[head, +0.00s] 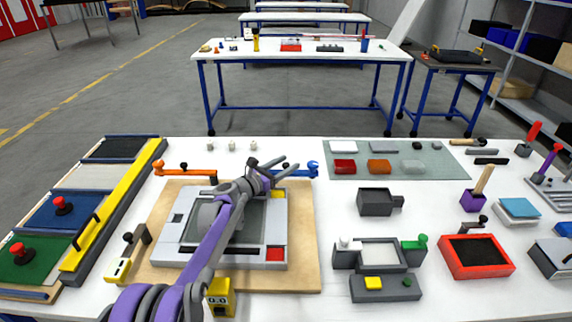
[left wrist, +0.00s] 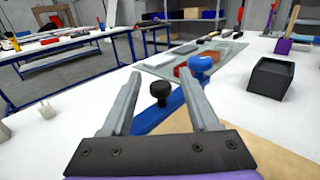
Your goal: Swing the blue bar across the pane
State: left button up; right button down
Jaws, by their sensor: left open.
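The blue bar (head: 312,169) lies at the back right edge of the wooden board, its far end showing and the rest partly hidden by my left gripper. In the left wrist view the blue bar (left wrist: 150,121) runs below the fingers, with a black knob (left wrist: 160,91) standing between them and a rounded blue end (left wrist: 202,64) beyond. My left gripper (head: 288,167) is open and empty over the bar; it also shows in the left wrist view (left wrist: 163,75). The grey pane (head: 250,222) sits in a light frame, partly covered by my arm. My right gripper is not in view.
An orange bar (head: 190,172) lies at the board's back left. A yellow clamp block (head: 220,296) stands at the front. Small white pegs (head: 232,146) stand behind. A green-grey mat (head: 440,165) with coloured blocks and a dark box (head: 375,202) lie right.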

pick_arm(q)
grip_shut()
dwell(0.3)
dwell(1.2)
